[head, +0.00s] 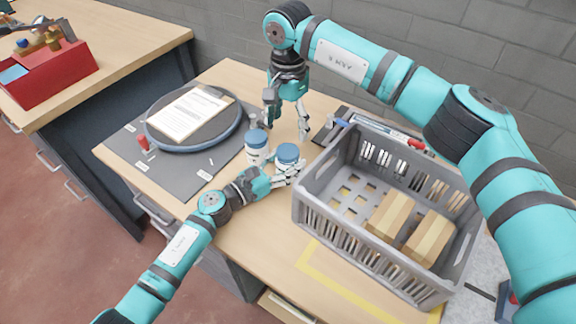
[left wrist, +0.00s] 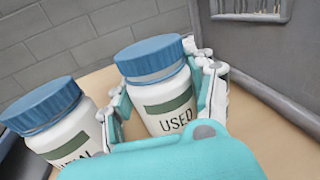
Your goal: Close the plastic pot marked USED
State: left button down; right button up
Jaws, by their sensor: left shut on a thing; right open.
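The white plastic pot marked USED (left wrist: 172,110) stands upright on the table, with a blue lid (left wrist: 152,57) on top. A pale band shows between lid and label; I cannot tell how tightly the lid sits. The lid also shows in the head view (head: 287,152). My left gripper (head: 284,176) is shut around the pot's body, with a finger on each side in the left wrist view (left wrist: 165,108). My right gripper (head: 288,122) is open and empty, pointing down behind the two pots.
A second white pot with a blue lid (head: 257,148) stands close on the left, its label partly hidden. A grey crate (head: 310,205) with cardboard boxes (head: 390,214) is close on the right. A round dark tray (head: 163,142) with a paper lies on a grey mat (head: 180,178).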

aim_at(288, 151)
jog(key=n, duration=0.4)
jog(key=shift+n, duration=0.3)
jog(key=n, duration=0.6)
jog(key=shift+f, duration=4)
